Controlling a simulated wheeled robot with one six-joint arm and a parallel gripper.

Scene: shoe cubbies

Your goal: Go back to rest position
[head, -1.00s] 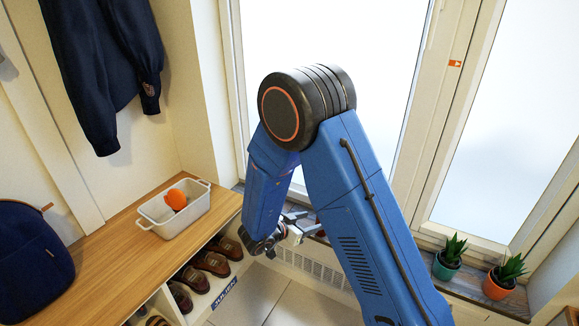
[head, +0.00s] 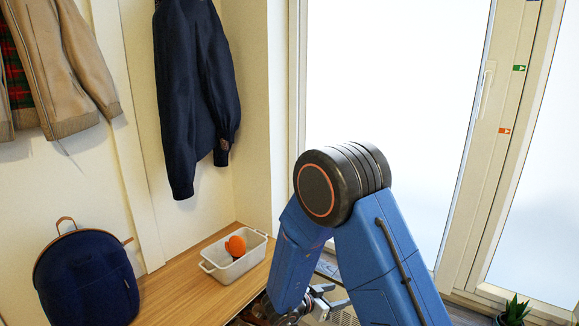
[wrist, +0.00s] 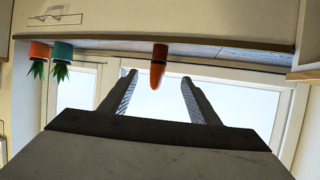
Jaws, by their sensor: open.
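My gripper (head: 328,302) is low in the head view, beside the right end of the wooden bench, at the end of my folded blue arm. The wrist view shows my gripper (wrist: 159,78) open, with its two dark fingers spread apart. In that upside-down view, an orange-red object (wrist: 158,66) stands on the window sill and appears between the fingers. It looks apart from them, with nothing held.
A wooden bench (head: 168,297) carries a white tray (head: 233,268) with an orange item (head: 235,246) in it. A navy backpack (head: 87,280) sits at left, below hanging jackets (head: 192,95). A potted plant (head: 514,312) is at lower right. Windows stand behind my arm.

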